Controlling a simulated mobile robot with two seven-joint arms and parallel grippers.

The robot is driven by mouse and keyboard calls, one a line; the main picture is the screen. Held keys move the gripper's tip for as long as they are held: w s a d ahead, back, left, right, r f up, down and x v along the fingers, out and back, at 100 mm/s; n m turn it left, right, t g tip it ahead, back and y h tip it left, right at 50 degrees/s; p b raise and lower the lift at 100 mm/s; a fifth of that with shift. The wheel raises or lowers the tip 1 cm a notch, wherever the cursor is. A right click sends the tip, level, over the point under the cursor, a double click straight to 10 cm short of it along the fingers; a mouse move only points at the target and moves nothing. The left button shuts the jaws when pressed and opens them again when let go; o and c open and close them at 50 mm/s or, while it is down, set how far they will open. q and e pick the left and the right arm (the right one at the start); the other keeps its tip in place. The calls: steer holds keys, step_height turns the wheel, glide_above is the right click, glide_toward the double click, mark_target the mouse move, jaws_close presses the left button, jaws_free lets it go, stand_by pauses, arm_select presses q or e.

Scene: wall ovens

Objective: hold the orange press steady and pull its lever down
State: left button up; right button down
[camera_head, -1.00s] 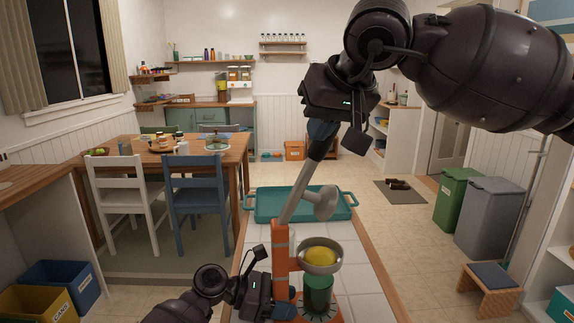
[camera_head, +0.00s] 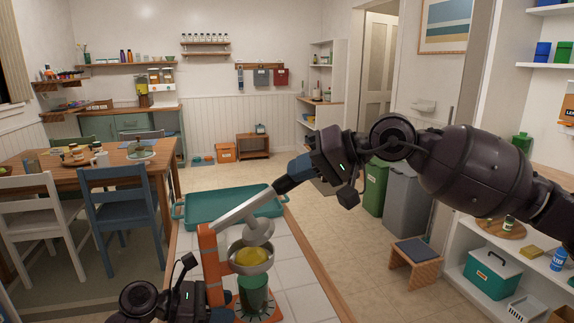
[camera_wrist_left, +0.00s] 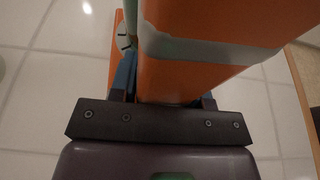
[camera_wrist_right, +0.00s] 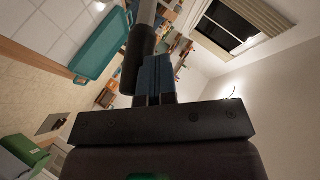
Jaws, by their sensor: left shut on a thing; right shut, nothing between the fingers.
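The orange press (camera_head: 211,262) stands upright on the white tiled top. Its grey lever (camera_head: 238,210) slopes up to the right, with a dark grip (camera_head: 283,186) at its end. The grey pressing head (camera_head: 258,231) hangs just above a yellow fruit half (camera_head: 251,257) in the metal bowl; contact is unclear. A green cup (camera_head: 252,291) stands below. My left gripper (camera_head: 221,313) is shut on the orange column, which fills the left wrist view (camera_wrist_left: 195,75). My right gripper (camera_head: 297,169) is shut and empty at the lever's grip (camera_wrist_right: 139,58); whether they touch is unclear.
A teal tray (camera_head: 184,211) lies behind the press on the same top. A dining table (camera_head: 150,170) with chairs stands to the left. Bins (camera_head: 402,200) and a small stool (camera_head: 412,262) stand on the floor to the right.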

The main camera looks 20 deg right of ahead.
step_height(320, 180, down, 7)
steer(key=d+m+y, duration=0.1)
steer(key=d+y, duration=0.1)
steer(key=shift+w+d+f+t, duration=0.2)
steer(key=shift+d+t, duration=0.1)
steer(key=shift+d, duration=0.1)
stand_by(0.5)
